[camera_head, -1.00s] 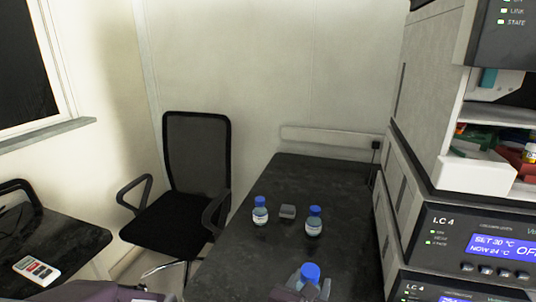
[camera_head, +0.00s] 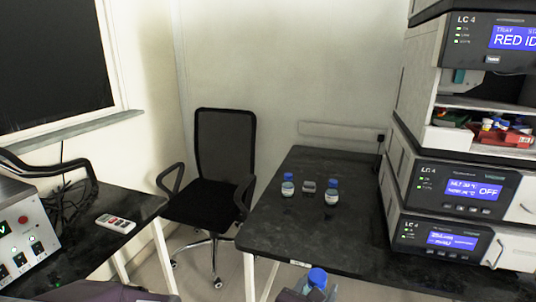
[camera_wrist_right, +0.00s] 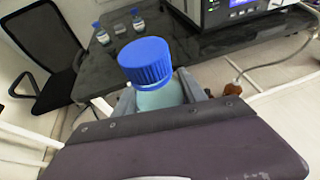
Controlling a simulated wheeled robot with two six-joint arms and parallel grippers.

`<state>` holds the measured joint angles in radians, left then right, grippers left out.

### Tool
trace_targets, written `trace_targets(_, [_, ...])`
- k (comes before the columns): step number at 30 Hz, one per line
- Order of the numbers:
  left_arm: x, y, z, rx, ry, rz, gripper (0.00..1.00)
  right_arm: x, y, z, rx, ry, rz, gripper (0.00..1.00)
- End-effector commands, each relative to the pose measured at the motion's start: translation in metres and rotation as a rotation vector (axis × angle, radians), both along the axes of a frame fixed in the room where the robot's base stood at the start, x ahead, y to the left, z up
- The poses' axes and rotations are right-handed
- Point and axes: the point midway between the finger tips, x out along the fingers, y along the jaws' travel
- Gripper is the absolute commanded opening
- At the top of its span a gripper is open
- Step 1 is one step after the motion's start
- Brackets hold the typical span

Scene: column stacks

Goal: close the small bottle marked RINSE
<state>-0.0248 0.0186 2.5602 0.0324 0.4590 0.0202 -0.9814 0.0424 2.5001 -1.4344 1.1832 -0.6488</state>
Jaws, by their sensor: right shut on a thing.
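My right gripper (camera_wrist_right: 160,92) is shut on a bottle (camera_wrist_right: 158,97) with a ribbed blue cap and pale blue-green contents. The cap is on its top, and its label is hidden. The held bottle also shows at the bottom of the head view (camera_head: 317,278), in front of the bench's near edge. Two small blue-capped bottles stand on the dark bench, a left one (camera_head: 288,187) and a right one (camera_head: 331,195). Their labels are too small to read, so I cannot tell which is RINSE. My left gripper is out of view.
A small grey block (camera_head: 309,186) lies between the standing bottles on the bench (camera_head: 300,225). Stacked LC units (camera_head: 455,190) stand at its right. An office chair (camera_head: 222,165) is left of it. A side table (camera_head: 85,250) holds a meter (camera_head: 115,223).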

Motion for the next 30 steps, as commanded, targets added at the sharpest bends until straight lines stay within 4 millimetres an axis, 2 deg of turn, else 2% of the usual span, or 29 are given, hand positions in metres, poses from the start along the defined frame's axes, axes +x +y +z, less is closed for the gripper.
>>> trace_targets(14, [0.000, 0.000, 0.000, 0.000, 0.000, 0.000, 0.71, 0.008, -0.040, -0.079, -0.008, 0.006, -0.142, 0.00])
trace_targets(25, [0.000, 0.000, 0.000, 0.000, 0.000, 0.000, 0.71, -0.002, -0.081, -0.154, -0.002, 0.000, -0.350, 0.00])
trace_targets(27, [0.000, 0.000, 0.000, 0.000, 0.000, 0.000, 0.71, 0.002, -0.076, -0.154, 0.009, -0.007, -0.422, 0.00])
trace_targets(30, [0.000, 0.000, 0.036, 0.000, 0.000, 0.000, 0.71, 0.001, -0.077, -0.123, 0.002, -0.003, -0.433, 0.00])
